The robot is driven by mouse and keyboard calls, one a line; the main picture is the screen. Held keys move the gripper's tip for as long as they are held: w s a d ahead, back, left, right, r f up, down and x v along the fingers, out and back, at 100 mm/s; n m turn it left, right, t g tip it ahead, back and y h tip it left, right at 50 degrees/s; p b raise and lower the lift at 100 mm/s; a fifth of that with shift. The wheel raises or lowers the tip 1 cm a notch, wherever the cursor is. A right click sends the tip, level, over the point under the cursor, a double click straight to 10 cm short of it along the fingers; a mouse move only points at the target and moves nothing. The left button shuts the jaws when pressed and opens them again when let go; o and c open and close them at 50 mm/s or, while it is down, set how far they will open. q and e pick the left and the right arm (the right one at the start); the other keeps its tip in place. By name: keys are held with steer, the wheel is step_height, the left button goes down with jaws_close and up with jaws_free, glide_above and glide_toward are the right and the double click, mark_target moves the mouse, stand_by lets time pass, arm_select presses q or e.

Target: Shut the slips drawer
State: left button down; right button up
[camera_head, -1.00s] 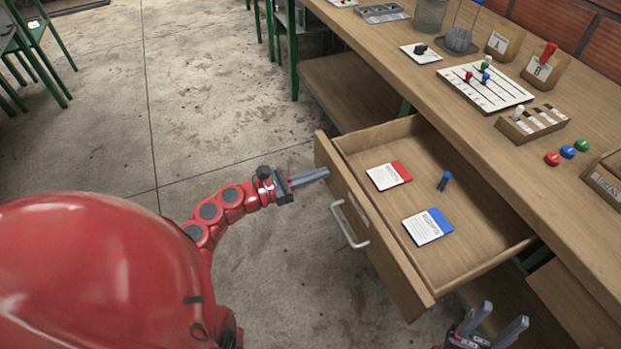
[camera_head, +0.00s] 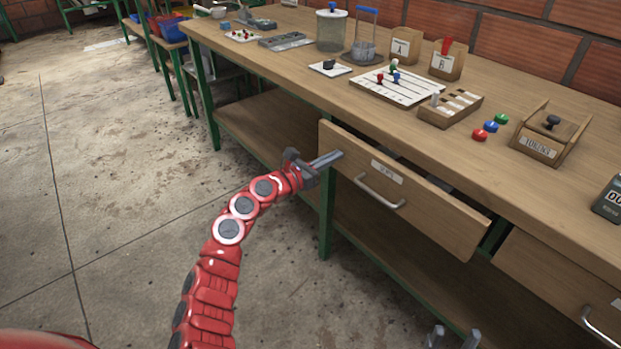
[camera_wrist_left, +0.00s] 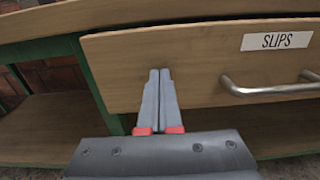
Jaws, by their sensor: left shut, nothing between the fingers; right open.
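The slips drawer (camera_head: 417,196) is a wooden drawer under the bench top, with a metal handle (camera_head: 379,191) and a white label. Its front stands a little out from the bench, with a narrow dark gap behind its top edge; its contents are hidden. In the left wrist view the drawer front (camera_wrist_left: 200,72) fills the upper middle, and its label (camera_wrist_left: 277,41) reads SLIPS. My left gripper (camera_head: 341,155) is shut and empty, its tips at the left part of the front, left of the handle; they appear to touch it (camera_wrist_left: 159,72). My right gripper (camera_head: 453,339) is open at the bottom edge, below the drawer.
The wooden bench top (camera_head: 290,50) carries a lined board (camera_head: 398,88), a slotted block (camera_head: 450,108), coloured discs (camera_head: 491,127) and a labelled box (camera_head: 550,135). A second drawer (camera_head: 545,275) is at the right. Green legs (camera_head: 326,215) and a lower shelf are below. Floor at left is clear.

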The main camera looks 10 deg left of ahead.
mark_target(346, 149)
arm_select(q)
steer(key=b+x, duration=0.1)
steer(key=x, duration=0.3)
steer(key=shift+w+d, duration=0.2)
steer(key=shift+d+r+b, duration=0.1)
steer(key=shift+r+b, duration=0.1)
steer(key=shift+b, duration=0.15)
steer(key=shift+r, duration=0.15)
